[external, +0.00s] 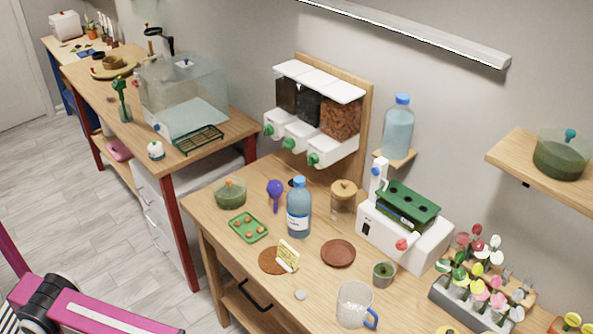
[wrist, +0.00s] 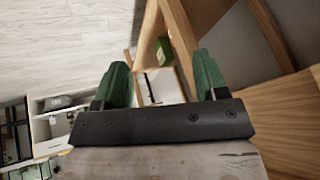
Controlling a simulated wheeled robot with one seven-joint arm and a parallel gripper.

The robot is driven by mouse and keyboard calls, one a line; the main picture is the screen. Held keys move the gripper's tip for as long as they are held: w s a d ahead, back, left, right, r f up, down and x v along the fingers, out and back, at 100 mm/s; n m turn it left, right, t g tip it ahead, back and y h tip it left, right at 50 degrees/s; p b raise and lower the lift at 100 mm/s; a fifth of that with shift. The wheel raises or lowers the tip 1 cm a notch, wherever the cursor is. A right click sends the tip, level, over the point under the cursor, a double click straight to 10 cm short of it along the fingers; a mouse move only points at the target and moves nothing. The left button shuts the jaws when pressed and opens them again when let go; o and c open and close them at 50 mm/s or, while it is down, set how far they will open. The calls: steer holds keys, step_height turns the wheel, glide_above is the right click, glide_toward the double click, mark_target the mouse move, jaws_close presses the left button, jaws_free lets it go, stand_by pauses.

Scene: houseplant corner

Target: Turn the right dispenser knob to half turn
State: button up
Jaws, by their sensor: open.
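A wall dispenser (external: 318,108) with three bins of dark and brown contents hangs on a wooden board above the table. Each bin has a white spout with a green knob. The right dispenser knob (external: 313,159) is at the lower right of the row; its exact turn angle is too small to tell. My gripper (wrist: 160,82) shows in the wrist view, open, with two green fingers apart and nothing between them. In the external view only part of my pink arm shows at the lower left, far from the dispenser. The dispenser is not recognisable in the wrist view.
Below the dispenser, the wooden table (external: 213,217) carries a blue bottle (external: 299,213), a purple spoon-like item (external: 275,193), a lidded jar (external: 343,201) and a green tray (external: 248,228). A white machine (external: 404,236) stands to the right. Open floor (external: 85,185) lies at left.

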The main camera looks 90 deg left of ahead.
steer(key=w+d+r+m+t+h, duration=0.2)
steer(key=w+d+r+m+t, duration=0.3)
steer(key=d+r, duration=0.65)
steer(key=w+d+r+m+t+h, duration=0.3)
steer(key=w+d+r, duration=0.4)
steer(key=d+r, duration=0.45)
step_height(320, 180, up, 9)
steer(key=w+t+h, duration=0.1)
steer(key=t, duration=0.1)
steer(key=w+a+r+n+y, duration=0.15)
steer(key=a+n, duration=0.25)
steer(key=a, duration=0.5)
steer(key=a+r+n+y, duration=0.15)
steer(key=a+n, duration=0.25)
steer(key=a, duration=0.5)
steer(key=m+g+y, duration=0.2)
steer(key=m+y, duration=1.2)
steer(key=m, duration=1.7)
glide_toward(309, 161)
steer(key=x, duration=1)
steer(key=shift+a, duration=0.15)
